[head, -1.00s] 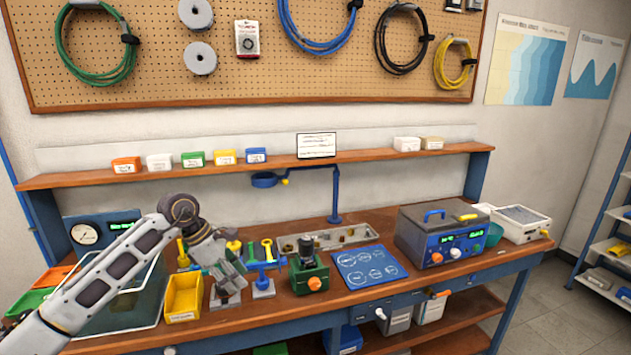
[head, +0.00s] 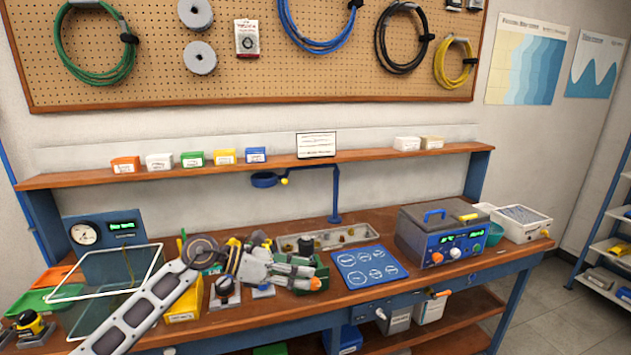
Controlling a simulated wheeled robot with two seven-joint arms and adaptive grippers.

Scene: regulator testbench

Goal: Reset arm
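My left arm comes in from the lower left over the bench. Its gripper (head: 304,276) points right, in front of the green fixture (head: 304,260) with the orange knob, and covers much of it. The fingers blend with the fixture behind, so I cannot tell whether they are open or shut, or whether they touch it. No held object is discernible. My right gripper is not in view.
The yellow bin (head: 184,304) and small stands are partly behind my arm. A blue mat (head: 368,267) and grey control unit (head: 441,240) sit to the right. A clear-sided tank (head: 108,278) and a yellow-black part (head: 32,324) are at left. A shelf (head: 385,152) runs behind.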

